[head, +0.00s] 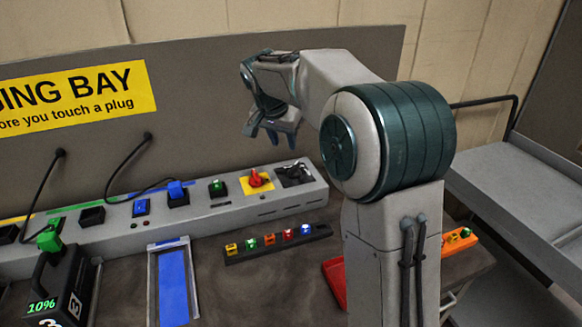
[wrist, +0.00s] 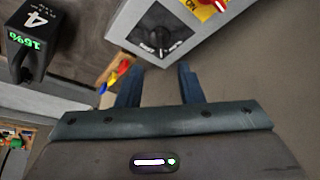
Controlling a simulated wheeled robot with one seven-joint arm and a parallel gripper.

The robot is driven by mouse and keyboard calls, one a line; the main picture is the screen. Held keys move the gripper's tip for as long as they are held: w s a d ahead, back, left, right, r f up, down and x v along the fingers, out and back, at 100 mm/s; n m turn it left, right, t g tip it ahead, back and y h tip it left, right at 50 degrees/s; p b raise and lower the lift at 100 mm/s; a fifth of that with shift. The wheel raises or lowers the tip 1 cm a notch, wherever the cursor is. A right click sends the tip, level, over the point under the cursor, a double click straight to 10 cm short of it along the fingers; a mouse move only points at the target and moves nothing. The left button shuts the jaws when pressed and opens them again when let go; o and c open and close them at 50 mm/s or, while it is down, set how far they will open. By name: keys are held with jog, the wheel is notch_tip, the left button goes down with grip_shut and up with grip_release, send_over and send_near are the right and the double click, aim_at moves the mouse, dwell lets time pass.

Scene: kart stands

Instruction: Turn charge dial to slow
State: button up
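The charge dial looks to be the dark knob on a black square plate (head: 294,173) at the right end of the long grey charging bench unit (head: 235,208). In the wrist view the same dial (wrist: 162,38) is ahead of my fingers, with a light pointer mark; its labels are too small to read. My gripper (head: 262,134) hangs above and behind the unit's right end, pointing down. In the wrist view my gripper (wrist: 159,75) has its two blue fingers apart with nothing between them. It is not touching the dial.
A red rotary switch (head: 255,177) on a yellow plate sits just left of the dial. Coloured sockets and plugs with black cables line the unit further left. A black battery (head: 62,290) reading 10%, a blue-floored tray (head: 173,285) and a strip of coloured blocks (head: 277,243) are in front.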

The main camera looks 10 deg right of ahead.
aim_at(292, 169)
jog(key=x, duration=1.2)
jog(key=shift+s+f, duration=0.1)
grip_shut()
